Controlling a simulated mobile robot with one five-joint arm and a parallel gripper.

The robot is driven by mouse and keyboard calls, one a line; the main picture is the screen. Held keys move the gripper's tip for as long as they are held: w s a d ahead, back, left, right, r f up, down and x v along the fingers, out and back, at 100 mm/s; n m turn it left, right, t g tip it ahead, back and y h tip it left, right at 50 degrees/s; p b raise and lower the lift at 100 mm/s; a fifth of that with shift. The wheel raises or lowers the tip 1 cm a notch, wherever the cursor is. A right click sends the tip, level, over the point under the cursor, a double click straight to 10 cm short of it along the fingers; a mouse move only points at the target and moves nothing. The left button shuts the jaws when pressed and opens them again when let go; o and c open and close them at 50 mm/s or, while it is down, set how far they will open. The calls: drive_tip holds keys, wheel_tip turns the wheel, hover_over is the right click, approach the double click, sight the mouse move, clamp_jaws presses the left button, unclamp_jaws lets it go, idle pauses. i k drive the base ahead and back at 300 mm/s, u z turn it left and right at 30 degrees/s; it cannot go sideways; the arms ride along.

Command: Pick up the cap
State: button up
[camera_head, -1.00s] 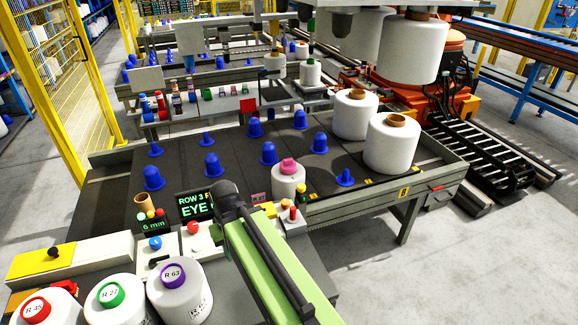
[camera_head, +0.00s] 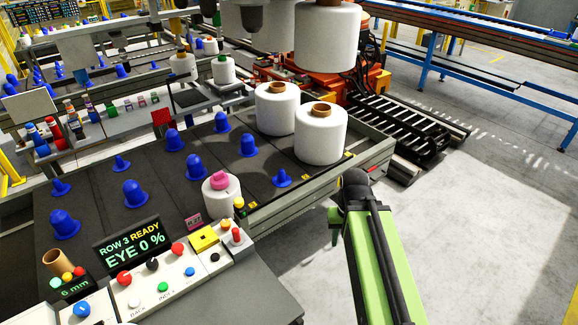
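A pink cap (camera_head: 220,181) sits on top of a small white bobbin (camera_head: 222,198) near the front edge of the dark table. Several blue cap-shaped pieces stand on the same table, among them one at the front left (camera_head: 64,224), one in the middle (camera_head: 135,194) and a small one at the right (camera_head: 282,180). The frames do not show which piece the task means. My green arm reaches up from the bottom right, to the right of the table, over the floor. No gripper fingers can be made out, and nothing is seen held.
Two large white bobbins (camera_head: 320,133) with brown cores stand at the table's right end. A control panel (camera_head: 160,279) with buttons and a display (camera_head: 131,245) line the front. Grey floor at the right is clear.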

sight(219, 181)
drive_tip(key=z, duration=0.55)
drive_tip(key=k, duration=0.1)
drive_tip(key=z, duration=0.5)
drive_tip(key=i, duration=2.4)
drive_tip(key=z, duration=3)
drive_tip(key=k, duration=1.05)
drive_tip(key=z, duration=2.4)
